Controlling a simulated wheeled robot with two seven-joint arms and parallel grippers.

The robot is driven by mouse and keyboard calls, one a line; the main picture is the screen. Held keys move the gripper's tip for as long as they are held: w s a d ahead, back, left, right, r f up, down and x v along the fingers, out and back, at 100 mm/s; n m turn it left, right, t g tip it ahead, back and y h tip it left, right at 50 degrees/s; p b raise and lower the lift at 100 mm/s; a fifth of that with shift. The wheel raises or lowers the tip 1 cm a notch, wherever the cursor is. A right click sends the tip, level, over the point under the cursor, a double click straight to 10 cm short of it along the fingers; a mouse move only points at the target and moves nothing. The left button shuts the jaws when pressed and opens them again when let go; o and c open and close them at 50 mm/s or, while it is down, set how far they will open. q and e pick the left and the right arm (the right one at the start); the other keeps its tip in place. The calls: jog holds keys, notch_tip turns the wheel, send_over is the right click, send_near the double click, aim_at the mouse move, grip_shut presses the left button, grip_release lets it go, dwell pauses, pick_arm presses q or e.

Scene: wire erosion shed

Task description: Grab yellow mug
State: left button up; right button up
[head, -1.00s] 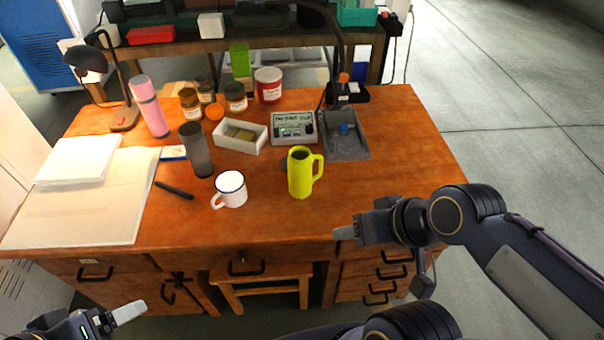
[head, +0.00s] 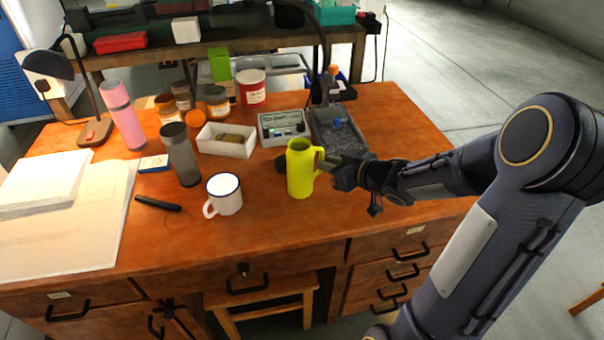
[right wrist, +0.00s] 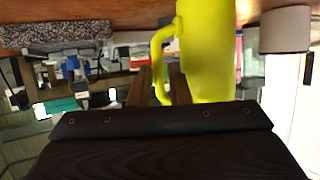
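The yellow mug (head: 300,172) stands upright on the wooden desk, right of the white mug, with its handle toward the right. My right gripper (head: 332,163) reaches in from the right, its fingertips at the handle. In the right wrist view the yellow mug (right wrist: 207,50) is close, and my right gripper's two fingers (right wrist: 162,85) stand apart with part of the handle between them. Whether they touch it I cannot tell. My left gripper is out of view.
A white mug (head: 223,195) and a dark grey tumbler (head: 180,155) stand left of the yellow mug. Behind it are a control box (head: 284,127), a white tray (head: 226,140) and a grey bin (head: 338,135). The desk's front right is clear.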

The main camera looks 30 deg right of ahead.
jog(key=b+x, duration=0.1)
jog(key=x, duration=0.4)
jog(key=shift+w, duration=0.2)
jog(key=shift+c, duration=0.4)
grip_shut()
